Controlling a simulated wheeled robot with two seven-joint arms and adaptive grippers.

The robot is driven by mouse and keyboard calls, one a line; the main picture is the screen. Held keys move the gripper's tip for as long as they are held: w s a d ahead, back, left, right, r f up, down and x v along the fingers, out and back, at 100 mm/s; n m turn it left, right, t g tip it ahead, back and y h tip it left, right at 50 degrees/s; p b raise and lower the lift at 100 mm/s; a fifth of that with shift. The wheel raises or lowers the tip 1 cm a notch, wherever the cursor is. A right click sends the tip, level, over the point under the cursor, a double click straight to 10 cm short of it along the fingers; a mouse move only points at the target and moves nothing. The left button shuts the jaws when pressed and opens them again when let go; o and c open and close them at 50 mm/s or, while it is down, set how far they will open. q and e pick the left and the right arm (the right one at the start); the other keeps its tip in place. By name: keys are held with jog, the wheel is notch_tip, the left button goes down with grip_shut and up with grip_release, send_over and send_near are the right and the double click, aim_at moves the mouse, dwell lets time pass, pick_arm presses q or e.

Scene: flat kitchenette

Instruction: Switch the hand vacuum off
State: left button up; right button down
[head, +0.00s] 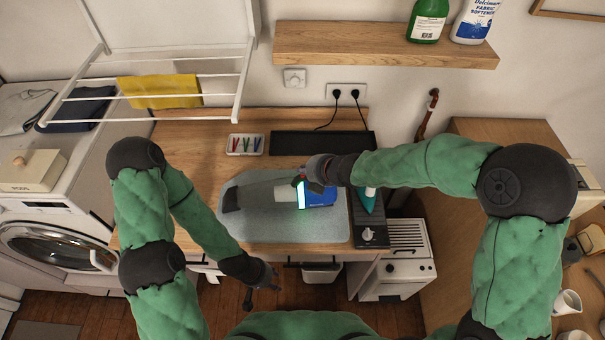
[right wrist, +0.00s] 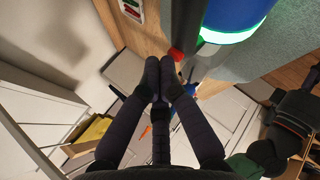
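The hand vacuum lies on a grey mat (head: 335,231) on the worktop, with a blue body (head: 322,199), a pale middle with a bright glowing ring (head: 302,196) and a dark nozzle pointing left. My right gripper (head: 299,179) is over the vacuum's back edge. In the right wrist view its two dark fingertips (right wrist: 160,65) are together with nothing between them. A red part (right wrist: 177,54), apparently the switch, is right beside one fingertip; contact is unclear. The glowing ring (right wrist: 229,36) shows there too. My left gripper (head: 264,286) is open and empty in front of the worktop.
A small tray of coloured pegs (head: 245,144) and a black tray (head: 308,143) lie behind the mat. An iron (head: 368,198) stands to the right. A drying rack (head: 215,83) with a yellow cloth hangs at upper left.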

aim_at(304, 176)
jog(key=shift+f, duration=0.1)
dwell(0.4)
jog(key=shift+r, duration=0.2)
jog(key=shift+r+p, duration=0.4)
jog(key=shift+p, duration=0.05)
notch_tip(304, 176, up, 6)
jog(key=p, duration=0.5)
jog(key=shift+p, duration=0.4)
